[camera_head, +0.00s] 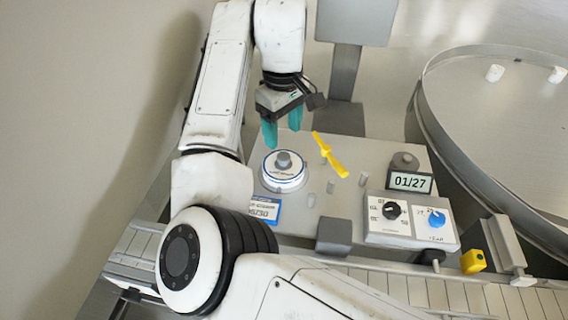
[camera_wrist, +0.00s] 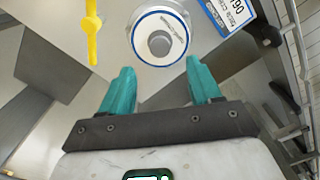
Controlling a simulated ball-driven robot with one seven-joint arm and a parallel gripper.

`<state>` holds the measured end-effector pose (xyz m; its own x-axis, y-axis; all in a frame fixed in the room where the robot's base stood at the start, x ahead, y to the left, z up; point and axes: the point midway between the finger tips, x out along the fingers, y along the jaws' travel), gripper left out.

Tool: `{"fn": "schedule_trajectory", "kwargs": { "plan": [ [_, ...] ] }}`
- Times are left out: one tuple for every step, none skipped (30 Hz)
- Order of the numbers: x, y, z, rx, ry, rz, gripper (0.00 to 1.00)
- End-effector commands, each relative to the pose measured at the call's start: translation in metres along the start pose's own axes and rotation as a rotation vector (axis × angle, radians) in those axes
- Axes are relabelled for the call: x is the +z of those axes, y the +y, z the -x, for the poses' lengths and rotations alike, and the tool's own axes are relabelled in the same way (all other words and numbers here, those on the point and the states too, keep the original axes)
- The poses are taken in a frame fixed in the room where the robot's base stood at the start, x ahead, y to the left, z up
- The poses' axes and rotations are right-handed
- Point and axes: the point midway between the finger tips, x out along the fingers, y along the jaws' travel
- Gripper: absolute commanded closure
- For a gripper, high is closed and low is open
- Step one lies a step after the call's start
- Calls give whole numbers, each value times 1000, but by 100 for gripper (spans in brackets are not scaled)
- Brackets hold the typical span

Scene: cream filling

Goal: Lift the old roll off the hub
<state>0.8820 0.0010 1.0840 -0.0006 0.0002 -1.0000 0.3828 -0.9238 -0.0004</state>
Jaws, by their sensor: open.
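The roll (camera_head: 284,170) is white with a blue edge and sits around the grey hub (camera_head: 283,158) on the left of the machine's top plate. The roll (camera_wrist: 143,48) and the hub's round top (camera_wrist: 159,43) also show in the wrist view, just beyond the fingertips. My gripper (camera_head: 283,128) has teal fingers, spread open and empty, above and behind the roll in the head view. In the wrist view, my gripper (camera_wrist: 160,82) has its two fingertips apart, not touching the roll.
A blue-edged label (camera_head: 264,210) lies in front of the roll. A control box (camera_head: 410,220) with two knobs and a display reading 01/27 (camera_head: 410,182) are at the right. A large round tray (camera_head: 490,120) lies beyond.

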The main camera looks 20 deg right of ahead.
Motion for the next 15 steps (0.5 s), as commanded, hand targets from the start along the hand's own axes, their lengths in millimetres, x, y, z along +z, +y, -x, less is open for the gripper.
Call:
{"fn": "schedule_trajectory", "kwargs": {
  "plan": [
    [0, -1, -7, -2, -2, 1, 37],
    [0, 0, -11, -1, -2, 0, 37],
    [0, 0, -15, -1, -1, 0, 37],
    [0, 0, -17, -1, -1, 0, 37],
    [0, 0, -19, -1, -1, 0, 37],
    [0, 0, -22, -1, 0, 0, 37],
    [1, 0, -24, -1, 0, 0, 37],
    [1, 0, -27, -1, -1, 0, 37],
    [2, -1, -32, -2, -1, 1, 37],
    [2, -1, -37, -2, -1, 1, 37],
    [3, 0, -41, -2, -2, 1, 37],
    [4, 0, -47, -1, -2, 0, 37],
    [4, 0, -52, -1, -3, 1, 37],
    [4, 0, -57, -1, -3, 1, 37],
    [4, 0, -62, -1, -3, 1, 37]
  ]
}}
